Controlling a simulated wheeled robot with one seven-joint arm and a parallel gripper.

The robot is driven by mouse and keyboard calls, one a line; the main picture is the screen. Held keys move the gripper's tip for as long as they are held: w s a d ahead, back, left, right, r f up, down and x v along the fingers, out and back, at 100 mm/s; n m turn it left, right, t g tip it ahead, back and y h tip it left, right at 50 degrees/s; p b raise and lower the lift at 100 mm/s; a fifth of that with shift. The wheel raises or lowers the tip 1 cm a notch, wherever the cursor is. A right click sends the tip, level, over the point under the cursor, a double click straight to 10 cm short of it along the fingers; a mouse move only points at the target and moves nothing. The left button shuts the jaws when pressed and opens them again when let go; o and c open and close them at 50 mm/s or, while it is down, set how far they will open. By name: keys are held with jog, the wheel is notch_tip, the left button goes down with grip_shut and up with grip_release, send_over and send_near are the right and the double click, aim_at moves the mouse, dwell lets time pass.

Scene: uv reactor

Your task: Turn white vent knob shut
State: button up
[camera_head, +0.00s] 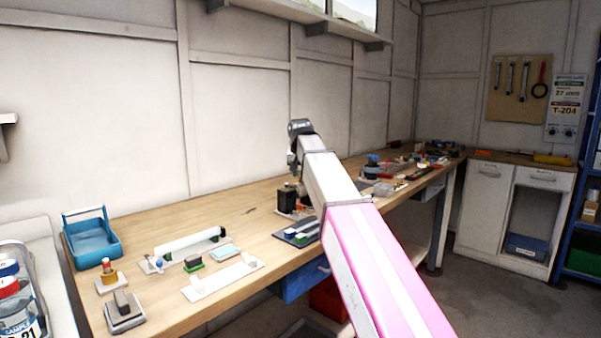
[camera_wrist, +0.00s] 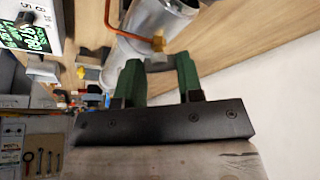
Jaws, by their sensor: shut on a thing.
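In the head view, my arm reaches over the bench and hides most of the gripper and the knob.
A white box with a green display (camera_wrist: 28,32) is at upper left in the wrist view. On the wooden bench (camera_head: 170,290) stand a black device (camera_head: 287,196), a blue tray (camera_head: 92,240) and several small parts. The wall is close behind.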

jog(key=m, duration=0.2)
jog(key=m+h, duration=0.1)
jog(key=m, duration=0.1)
jog(key=shift+a+g+h, duration=0.2)
jog(key=shift+g+h, duration=0.1)
jog(key=shift+w+m+g+h, duration=0.1)
jog(key=shift+m+g+h, duration=0.45)
jog(key=shift+m, duration=1.65)
jog(key=shift+h, duration=0.25)
jog(key=o, duration=0.9)
jog(key=shift+o, duration=0.2)
jog(key=shift+a+r, duration=0.1)
jog(key=shift+r, duration=0.05)
jog(key=v, duration=1)
jog(key=shift+s+r, duration=0.2)
jog(key=shift+r, duration=0.1)
